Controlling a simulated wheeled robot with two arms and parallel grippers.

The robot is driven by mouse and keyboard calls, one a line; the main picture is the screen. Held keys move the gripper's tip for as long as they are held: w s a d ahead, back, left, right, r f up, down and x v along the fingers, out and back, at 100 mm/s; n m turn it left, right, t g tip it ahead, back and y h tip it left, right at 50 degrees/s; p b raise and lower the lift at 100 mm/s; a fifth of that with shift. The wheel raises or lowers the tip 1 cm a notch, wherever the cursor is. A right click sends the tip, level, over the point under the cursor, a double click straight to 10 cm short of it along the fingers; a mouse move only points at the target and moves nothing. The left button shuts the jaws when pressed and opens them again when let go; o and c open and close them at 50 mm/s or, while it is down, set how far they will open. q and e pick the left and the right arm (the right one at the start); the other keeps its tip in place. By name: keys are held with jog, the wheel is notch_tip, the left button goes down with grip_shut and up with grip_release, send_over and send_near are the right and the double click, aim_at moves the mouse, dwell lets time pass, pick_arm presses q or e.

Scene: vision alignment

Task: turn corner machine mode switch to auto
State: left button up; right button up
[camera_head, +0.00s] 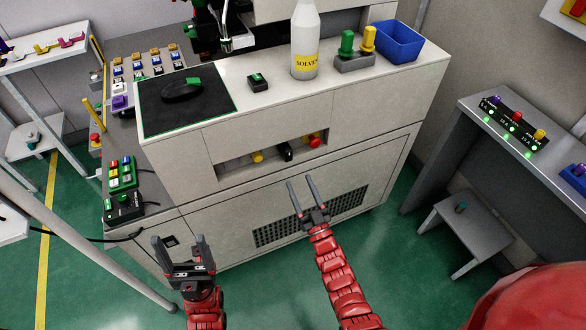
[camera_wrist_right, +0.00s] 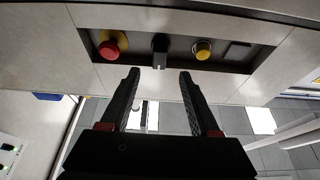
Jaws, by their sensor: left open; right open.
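The mode switch (camera_head: 287,152) is a black knob in a recessed panel on the front of the white machine (camera_head: 350,130). It sits between a yellow button (camera_head: 257,157) and a red button (camera_head: 314,141). In the right wrist view the switch (camera_wrist_right: 160,46) stands upright just beyond my fingertips, in line with the gap between them. My right gripper (camera_head: 301,181) is open and empty, below and in front of the panel; it also shows in the wrist view (camera_wrist_right: 160,74). My left gripper (camera_head: 178,240) is open and empty at lower left. No switch labels are readable.
On the machine top are a solvent bottle (camera_head: 305,45), a blue bin (camera_head: 400,42), a base with green and yellow knobs (camera_head: 355,62) and a black mat (camera_head: 210,110). A button box (camera_head: 122,173) is at left. A grey table (camera_head: 480,105) stands at right.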

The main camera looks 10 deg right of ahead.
jog(key=v, duration=0.7)
jog(key=shift+s+b, duration=0.3)
jog(key=shift+b, duration=0.1)
jog(key=shift+d+f, duration=0.1)
jog(key=shift+f, duration=0.05)
